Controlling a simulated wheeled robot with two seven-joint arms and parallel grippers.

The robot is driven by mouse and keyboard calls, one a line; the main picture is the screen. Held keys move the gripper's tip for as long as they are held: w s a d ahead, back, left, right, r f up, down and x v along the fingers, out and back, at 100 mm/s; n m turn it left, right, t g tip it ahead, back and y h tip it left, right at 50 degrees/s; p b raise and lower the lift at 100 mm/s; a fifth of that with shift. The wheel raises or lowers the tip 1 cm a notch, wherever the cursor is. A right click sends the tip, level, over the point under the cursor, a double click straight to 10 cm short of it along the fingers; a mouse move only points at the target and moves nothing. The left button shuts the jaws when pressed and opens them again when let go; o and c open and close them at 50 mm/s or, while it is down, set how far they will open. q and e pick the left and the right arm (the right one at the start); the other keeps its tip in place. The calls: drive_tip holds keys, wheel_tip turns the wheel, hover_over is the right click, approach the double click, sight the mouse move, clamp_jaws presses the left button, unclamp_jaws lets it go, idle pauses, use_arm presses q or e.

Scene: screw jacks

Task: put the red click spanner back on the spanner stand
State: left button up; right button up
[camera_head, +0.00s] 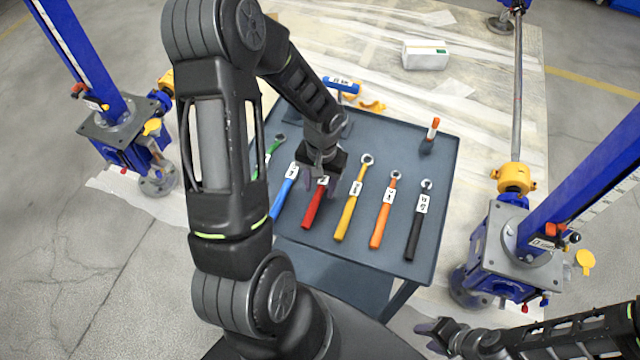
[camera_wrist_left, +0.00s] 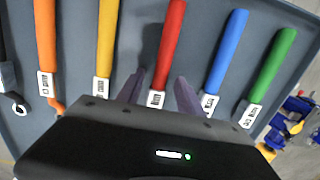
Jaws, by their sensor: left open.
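The red click spanner (camera_head: 314,208) lies on the grey tabletop (camera_head: 340,256) in a row of coloured spanners, between the blue and the yellow one. My left gripper (camera_head: 324,186) is over its label end, and the spanner's head is hidden in the head view. In the left wrist view the red handle (camera_wrist_left: 172,40) runs up between the two open fingers (camera_wrist_left: 160,92), with the label low between them. I cannot tell whether they touch it. My right gripper (camera_head: 436,337) is at the bottom, away from the table, its fingers apart and empty. I cannot clearly identify the spanner stand.
Blue (camera_head: 285,190), yellow (camera_head: 349,208), orange (camera_head: 382,216) and black (camera_head: 416,225) spanners lie close by; a green one (camera_wrist_left: 264,78) is beyond the blue. A blue labelled item (camera_head: 342,86) is behind my left wrist. An orange-topped piece (camera_head: 432,130) stands at the back right.

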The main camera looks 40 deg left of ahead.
sight(321, 186)
use_arm(q)
wheel_tip(321, 186, up, 12)
drive_tip(key=shift+w+r, duration=0.15)
drive_tip(key=shift+w, duration=0.2)
drive_tip(key=shift+a, duration=0.1)
idle(1.0)
